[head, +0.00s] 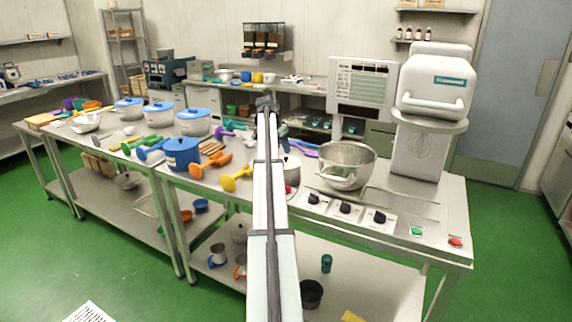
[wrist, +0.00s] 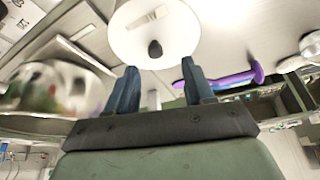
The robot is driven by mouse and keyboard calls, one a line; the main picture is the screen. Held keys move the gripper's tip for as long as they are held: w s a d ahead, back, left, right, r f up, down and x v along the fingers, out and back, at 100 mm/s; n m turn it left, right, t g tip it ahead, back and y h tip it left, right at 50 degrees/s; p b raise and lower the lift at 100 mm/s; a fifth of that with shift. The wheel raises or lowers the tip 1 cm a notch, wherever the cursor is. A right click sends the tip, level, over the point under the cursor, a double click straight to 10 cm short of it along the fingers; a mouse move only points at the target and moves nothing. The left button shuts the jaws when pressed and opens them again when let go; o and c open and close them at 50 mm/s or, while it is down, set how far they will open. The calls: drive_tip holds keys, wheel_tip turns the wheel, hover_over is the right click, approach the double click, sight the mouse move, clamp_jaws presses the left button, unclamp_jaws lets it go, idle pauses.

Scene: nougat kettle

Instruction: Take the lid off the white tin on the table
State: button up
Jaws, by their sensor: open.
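The white tin's round white lid (wrist: 180,35), with a small dark knob (wrist: 155,48) near its middle, fills the top centre of the wrist view. In the head view the pale tin (head: 291,168) stands on the table just right of my arm, which partly hides it. My gripper (wrist: 160,80) is open, its two blue-grey fingers apart with nothing between them. In the wrist view the knob appears just beyond the fingertips, roughly centred between them. In the head view my gripper (head: 283,138) is above the tin. Contact with the lid cannot be seen.
A metal bowl (head: 346,163) stands close to the right of the tin, with a white mixer (head: 432,100) beyond. A purple utensil (head: 305,148) lies behind the tin. Yellow (head: 236,178) and orange (head: 208,165) utensils and a blue pot (head: 181,154) are to the left.

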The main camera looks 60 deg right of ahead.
sight(286, 157)
drive_tip(key=shift+s+x, duration=0.15)
drive_tip(key=shift+x, duration=1.15)
drive_tip(key=shift+s+x, duration=0.15)
drive_tip(key=shift+x, duration=1.15)
drive_tip(key=shift+a, duration=0.15)
clamp_jaws()
